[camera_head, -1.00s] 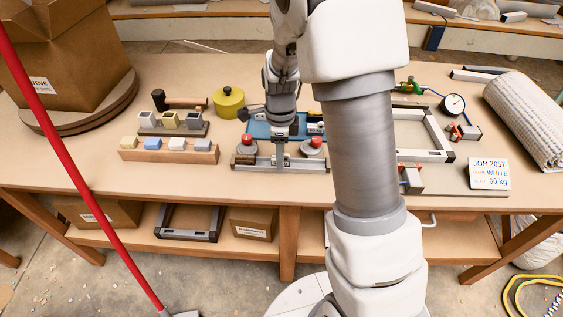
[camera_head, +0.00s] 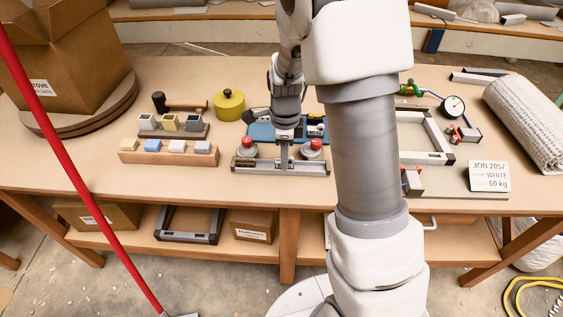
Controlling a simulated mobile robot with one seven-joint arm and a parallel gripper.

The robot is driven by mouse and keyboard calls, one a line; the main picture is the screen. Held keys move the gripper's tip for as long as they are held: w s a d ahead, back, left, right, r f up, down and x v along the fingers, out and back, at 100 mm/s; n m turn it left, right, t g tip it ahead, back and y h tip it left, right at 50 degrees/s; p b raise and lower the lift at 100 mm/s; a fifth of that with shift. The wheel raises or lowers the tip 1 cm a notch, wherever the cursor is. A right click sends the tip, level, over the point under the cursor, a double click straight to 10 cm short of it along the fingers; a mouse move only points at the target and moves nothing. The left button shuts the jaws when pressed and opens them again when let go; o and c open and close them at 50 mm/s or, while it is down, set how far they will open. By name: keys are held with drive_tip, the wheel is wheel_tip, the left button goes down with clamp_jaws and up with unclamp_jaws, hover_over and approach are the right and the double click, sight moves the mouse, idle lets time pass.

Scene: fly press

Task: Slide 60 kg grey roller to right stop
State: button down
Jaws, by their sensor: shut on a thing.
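A low rail (camera_head: 262,166) lies along the front of the bench, with a dark block at its left end and a right end block (camera_head: 325,167) beside my arm. My gripper (camera_head: 284,165) points down onto the rail, a little right of its middle. It is shut on a small grey piece there, taken as the grey roller; the fingers hide most of it. The piece is apart from the right end block. Red-topped knobs stand behind the rail at left (camera_head: 247,141) and right (camera_head: 315,143).
A wooden block rack (camera_head: 168,158) with several coloured blocks stands to the left, with a yellow pot (camera_head: 230,105) behind. A blue tray (camera_head: 260,131) lies behind the rail. My own arm hides the bench right of it. A red pole (camera_head: 75,165) crosses the left.

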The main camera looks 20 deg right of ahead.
sight(309, 169)
drive_tip(key=shift+s+d, duration=0.25)
drive_tip(key=shift+d, duration=0.4)
drive_tip(key=shift+s+d, duration=0.2)
drive_tip(key=shift+d, duration=0.35)
drive_tip(key=shift+s+d, duration=0.2)
drive_tip(key=shift+d, duration=0.35)
drive_tip(key=shift+d, duration=0.2)
drive_tip(key=shift+s+d, duration=0.2)
drive_tip(key=shift+d, duration=0.3)
drive_tip(key=shift+s+d, duration=0.15)
drive_tip(key=shift+d, duration=0.3)
drive_tip(key=shift+d, duration=0.2)
